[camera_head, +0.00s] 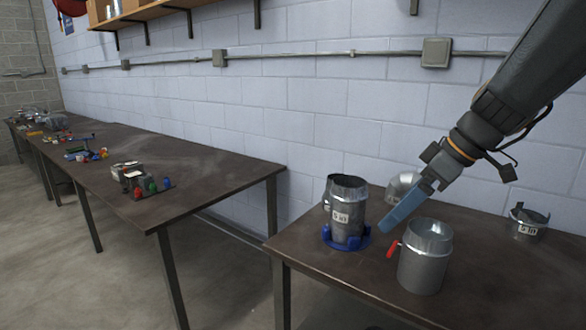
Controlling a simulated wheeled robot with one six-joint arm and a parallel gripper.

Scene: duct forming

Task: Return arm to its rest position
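My arm reaches in from the upper right. My gripper (388,226) has blue fingers that point down and to the left above the near table (320,275). The fingers overlap in this view, so I cannot tell whether they are open or shut. No held object shows at their tips. A metal duct piece (348,200) with a label stands upright in a blue round base (346,239), left of the fingertips. A metal duct with a red handle (424,262) stands upright in front of the gripper. A curved metal duct piece (402,187) is partly hidden behind the fingers.
A short labelled metal piece (527,223) stands at the right of the near table. A long table (215,172) on the left holds tools and small coloured parts (142,182). A gap separates the tables. A shelf (150,12) and conduit run along the wall.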

